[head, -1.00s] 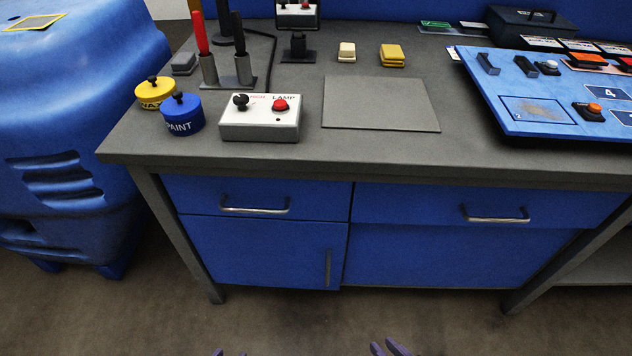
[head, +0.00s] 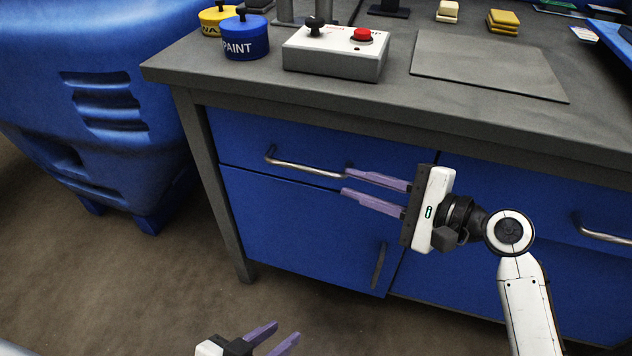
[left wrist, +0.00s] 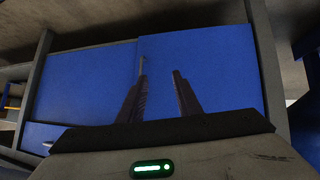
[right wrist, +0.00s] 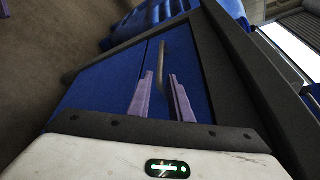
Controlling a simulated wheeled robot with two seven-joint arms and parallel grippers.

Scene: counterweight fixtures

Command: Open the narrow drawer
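The narrow drawer (head: 240,140) is the left blue drawer under the worktop and looks shut. Its silver bar handle (head: 300,168) runs along the front. My right gripper (head: 345,180) is open, its purple fingers pointing left at the handle's right end. In the right wrist view the handle (right wrist: 164,55) shows between and beyond the two fingers (right wrist: 162,75); I cannot tell whether they touch it. My left gripper (head: 286,332) is open and empty, low in front of the cabinet. In the left wrist view its fingers (left wrist: 160,78) point at blue panels.
A cabinet door (head: 300,225) with a dark upright handle (head: 378,265) is below the drawer. A wider drawer's handle (head: 602,232) is at the right. A lamp box (head: 335,55) and a paint pot (head: 245,38) stand on the worktop (head: 400,110). A blue machine (head: 100,110) is left.

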